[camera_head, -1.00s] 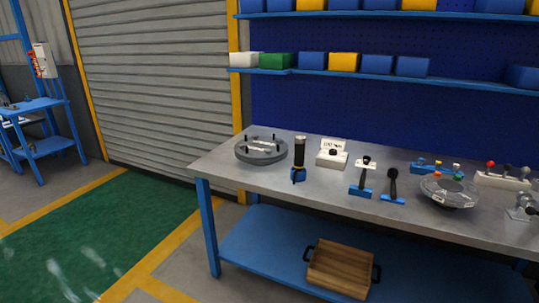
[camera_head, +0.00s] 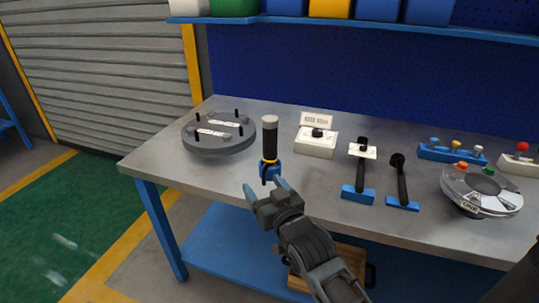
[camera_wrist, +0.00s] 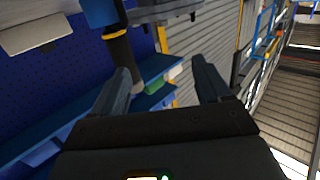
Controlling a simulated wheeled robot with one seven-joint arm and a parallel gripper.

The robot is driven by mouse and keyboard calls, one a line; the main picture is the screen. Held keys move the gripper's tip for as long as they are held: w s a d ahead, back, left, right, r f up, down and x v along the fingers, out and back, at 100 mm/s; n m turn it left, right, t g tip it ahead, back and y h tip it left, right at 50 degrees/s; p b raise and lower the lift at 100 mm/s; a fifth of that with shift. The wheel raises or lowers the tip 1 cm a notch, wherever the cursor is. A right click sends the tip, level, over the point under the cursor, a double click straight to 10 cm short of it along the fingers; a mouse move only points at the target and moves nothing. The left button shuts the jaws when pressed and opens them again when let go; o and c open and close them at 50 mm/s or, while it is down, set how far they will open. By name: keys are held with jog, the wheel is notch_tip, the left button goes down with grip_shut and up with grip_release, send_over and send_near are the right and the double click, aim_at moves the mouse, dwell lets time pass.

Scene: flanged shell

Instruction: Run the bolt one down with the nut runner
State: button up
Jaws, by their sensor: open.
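The nut runner appears to be the upright black cylinder (camera_head: 270,138) with a grey top, yellow band and blue lower part, standing near the bench's front edge. My gripper (camera_head: 265,188) is open and empty, its fingertips just in front of the tool's lower part. In the wrist view, which is upside down, the tool (camera_wrist: 118,46) shows beyond the left finger of my gripper (camera_wrist: 160,68), partly hidden by it. A grey round flanged part (camera_head: 218,146) with upright black pins and pale plates lies left of the tool. I cannot tell which bolt is bolt one.
Right of the tool are a white box (camera_head: 317,142), two black-handled tools on blue bases (camera_head: 358,194) (camera_head: 402,203), and a round glassy part (camera_head: 484,203) with coloured knobs. A blue rack (camera_head: 452,154) stands behind. The bench (camera_head: 165,160) is clear at its left front corner.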

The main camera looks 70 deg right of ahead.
aim_at(272, 147)
jog(key=d, duration=0.4)
jog(key=w+d+r+m+g+h, duration=0.1)
jog(key=d, duration=0.3)
jog(key=d+r+h, duration=0.1)
jog(key=d, duration=0.2)
jog(key=shift+w+d+m+g, duration=0.3)
jog(key=shift+d, duration=0.1)
jog(key=shift+x, duration=2.95)
jog(key=shift+a, duration=0.1)
grip_shut()
jog(key=shift+w+r, duration=0.1)
jog(key=shift+r, duration=0.05)
